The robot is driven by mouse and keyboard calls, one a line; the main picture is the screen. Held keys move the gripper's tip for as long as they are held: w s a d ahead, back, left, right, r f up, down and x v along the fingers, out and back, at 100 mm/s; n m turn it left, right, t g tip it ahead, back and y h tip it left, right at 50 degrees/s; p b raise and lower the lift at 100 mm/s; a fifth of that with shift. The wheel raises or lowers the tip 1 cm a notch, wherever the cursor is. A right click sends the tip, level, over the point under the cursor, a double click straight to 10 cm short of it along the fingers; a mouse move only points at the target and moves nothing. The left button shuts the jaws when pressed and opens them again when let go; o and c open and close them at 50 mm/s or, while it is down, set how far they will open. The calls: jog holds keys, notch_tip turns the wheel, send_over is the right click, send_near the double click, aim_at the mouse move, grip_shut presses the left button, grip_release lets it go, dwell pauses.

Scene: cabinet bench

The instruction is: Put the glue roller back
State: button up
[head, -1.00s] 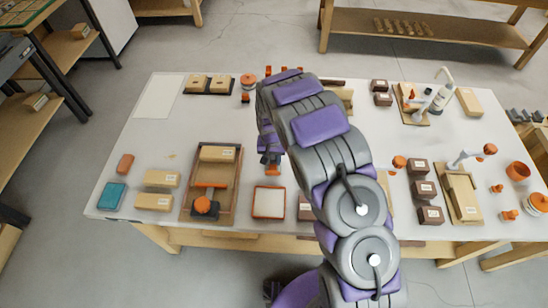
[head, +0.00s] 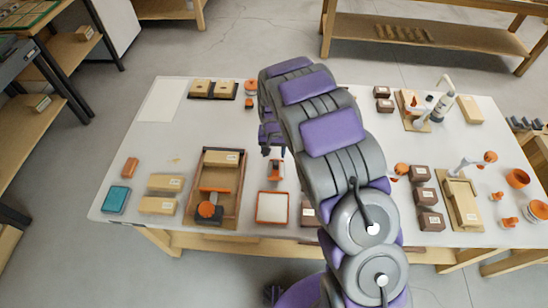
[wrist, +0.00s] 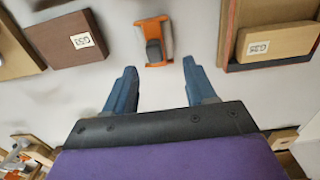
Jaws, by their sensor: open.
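The glue roller (head: 276,169), orange with a pale roller and a grey grip, rests on the white bench top just behind the orange-edged white pad (head: 272,207). In the wrist view the roller (wrist: 154,42) lies beyond the fingertips, roughly centred between them and not touching either. My gripper (head: 266,150) is open and empty, slightly farther back on the bench than the roller. Its two blue fingers (wrist: 155,85) stand wide apart in the wrist view. My arm hides part of the bench middle.
A wooden tray (head: 231,219) holding a tan box and an orange-and-black tool is left of the roller. Its side edge shows in the wrist view. A dark brown labelled box (wrist: 75,40) is on the other side. Bare bench top surrounds the roller.

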aim_at(277, 163)
jog(key=r, duration=0.2)
jog(key=d+r, duration=0.1)
jog(key=r, duration=0.1)
jog(key=shift+r, duration=0.35)
jog(key=s+d+r, duration=1.3)
jog(key=s+r, duration=0.4)
jog(key=s+d+r+g, duration=0.1)
jog(key=s, duration=1)
jog(key=s+d+r, duration=0.2)
jog(key=s, duration=0.9)
jog(key=shift+s+r+g, duration=0.2)
jog(key=shift+s+g, duration=0.2)
